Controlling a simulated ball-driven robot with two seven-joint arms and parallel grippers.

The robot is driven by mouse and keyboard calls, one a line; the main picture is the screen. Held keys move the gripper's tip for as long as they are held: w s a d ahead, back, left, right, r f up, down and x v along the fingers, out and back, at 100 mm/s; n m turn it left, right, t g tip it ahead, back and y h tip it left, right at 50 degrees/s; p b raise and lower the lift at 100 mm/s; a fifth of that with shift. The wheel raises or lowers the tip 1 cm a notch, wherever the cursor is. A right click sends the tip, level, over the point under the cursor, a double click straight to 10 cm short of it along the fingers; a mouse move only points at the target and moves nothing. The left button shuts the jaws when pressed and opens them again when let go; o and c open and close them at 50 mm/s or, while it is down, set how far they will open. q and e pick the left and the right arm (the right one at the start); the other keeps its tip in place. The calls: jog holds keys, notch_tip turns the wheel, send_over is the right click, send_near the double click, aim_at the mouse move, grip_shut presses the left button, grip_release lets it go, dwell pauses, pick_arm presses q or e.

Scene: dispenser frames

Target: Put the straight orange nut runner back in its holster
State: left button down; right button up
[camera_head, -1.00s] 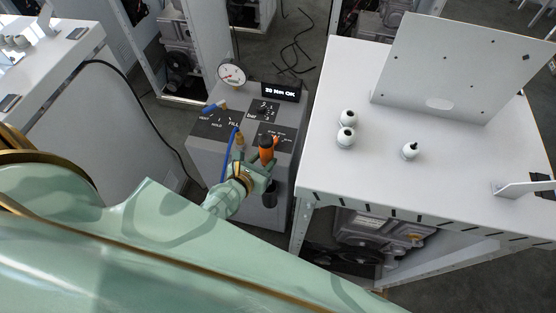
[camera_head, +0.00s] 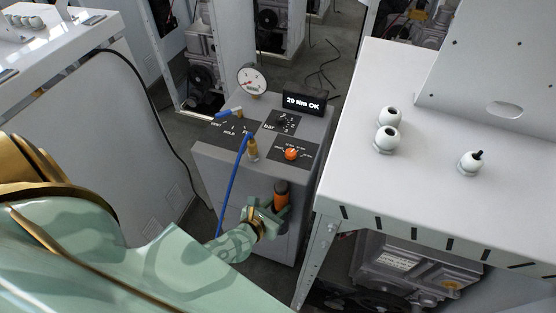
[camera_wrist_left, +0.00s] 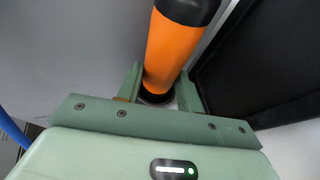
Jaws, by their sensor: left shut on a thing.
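The orange nut runner (camera_head: 282,199) has a black end cap and stands about upright at the front face of the grey cabinet (camera_head: 225,172). My left gripper (camera_head: 270,214) is shut around its body from the left. In the left wrist view the orange body (camera_wrist_left: 172,48) sits between the two fingers (camera_wrist_left: 160,90), with its black cap toward the top edge. The holster on the cabinet front is hidden behind the tool and fingers; I cannot tell whether the tool's lower end is in it. My right gripper is not in view.
The cabinet top carries a gauge (camera_head: 252,79), a display (camera_head: 303,103) reading "20 Nm OK", an orange knob (camera_head: 291,154) and a blue hose (camera_head: 233,180) hanging in front. A white table (camera_head: 420,190) with several white knobs stands close on the right.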

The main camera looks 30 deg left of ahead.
pick_arm(q)
jog(key=shift+f, duration=0.5)
jog(key=shift+w+r, duration=0.1)
jog(key=shift+r, duration=0.05)
jog(key=shift+f, duration=0.2)
jog(key=c, duration=0.9)
grip_release()
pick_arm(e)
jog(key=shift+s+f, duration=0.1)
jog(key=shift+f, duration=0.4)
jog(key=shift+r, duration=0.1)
